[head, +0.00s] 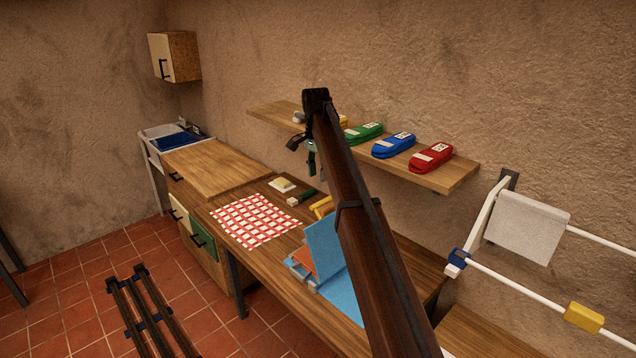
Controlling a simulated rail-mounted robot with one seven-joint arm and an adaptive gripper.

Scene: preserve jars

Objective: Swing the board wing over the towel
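A light blue folding board (344,296) lies on the long wooden counter, partly hidden behind my arm. One blue panel of it, the wing (324,247), stands up steeply from the board. An orange piece (302,261), perhaps the folded towel, shows at the left of the raised panel; most of it is hidden. My arm crosses the middle of the view, and my gripper (312,163) hangs small and dark near its top end, in front of the shelf and apart from the board in the picture. Its fingers are too small and covered to read.
A red-checked cloth (256,220) lies on the counter left of the board, with a butter-like block (283,185) behind it. A wall shelf (452,180) holds green, blue and red packs. A rail rack with a white cloth (528,228) stands out at right.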

